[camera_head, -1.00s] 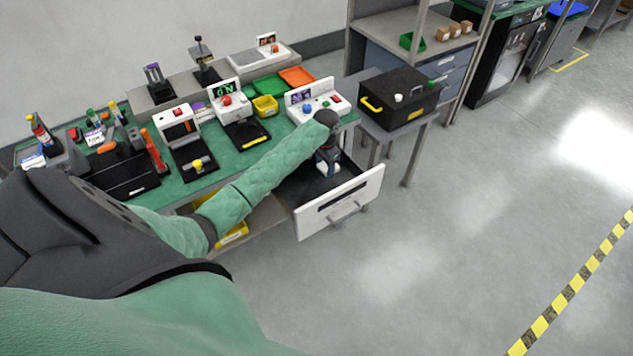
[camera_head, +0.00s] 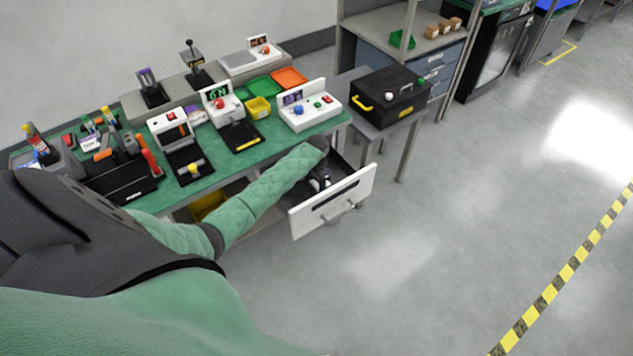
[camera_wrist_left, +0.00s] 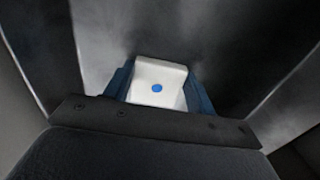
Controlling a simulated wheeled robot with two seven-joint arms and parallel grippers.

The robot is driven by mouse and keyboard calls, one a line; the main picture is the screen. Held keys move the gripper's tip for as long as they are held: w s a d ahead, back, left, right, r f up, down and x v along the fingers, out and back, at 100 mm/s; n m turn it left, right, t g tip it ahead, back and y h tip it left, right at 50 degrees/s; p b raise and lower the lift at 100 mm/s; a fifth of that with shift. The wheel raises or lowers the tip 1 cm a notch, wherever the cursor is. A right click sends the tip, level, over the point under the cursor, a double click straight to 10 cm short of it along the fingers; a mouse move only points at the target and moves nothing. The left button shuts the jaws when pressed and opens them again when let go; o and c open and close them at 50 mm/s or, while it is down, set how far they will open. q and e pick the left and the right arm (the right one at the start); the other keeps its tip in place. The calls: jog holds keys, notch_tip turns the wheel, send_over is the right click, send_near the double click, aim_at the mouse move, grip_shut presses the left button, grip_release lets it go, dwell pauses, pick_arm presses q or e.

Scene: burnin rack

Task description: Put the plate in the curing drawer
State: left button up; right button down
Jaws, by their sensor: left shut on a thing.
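The drawer (camera_head: 334,203) under the right end of the green bench is pulled open, its white front with a handle facing out. My left gripper (camera_head: 318,184) reaches down inside it, partly hidden behind my own forearm and wrist. In the left wrist view the gripper's blue fingers (camera_wrist_left: 158,90) are shut on a white plate (camera_wrist_left: 159,72) with a blue dot. Dark drawer surfaces surround the plate. I cannot tell whether it touches the drawer floor. My right gripper is not in view.
A white control box (camera_head: 309,112) stands on the bench above the drawer. A black case (camera_head: 390,95) with yellow handles sits on a side table to the right. Other bench devices stand to the left. The floor in front of the drawer is clear.

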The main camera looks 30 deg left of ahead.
aim_at(316, 184)
pick_arm(q)
jog(key=shift+f, duration=0.15)
jog(key=o, duration=1)
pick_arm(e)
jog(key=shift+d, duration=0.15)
pick_arm(q)
jog(key=shift+r, duration=0.5)
notch_tip(316, 184, up, 11)
jog(key=b, duration=0.3)
jog(key=shift+r, duration=0.15)
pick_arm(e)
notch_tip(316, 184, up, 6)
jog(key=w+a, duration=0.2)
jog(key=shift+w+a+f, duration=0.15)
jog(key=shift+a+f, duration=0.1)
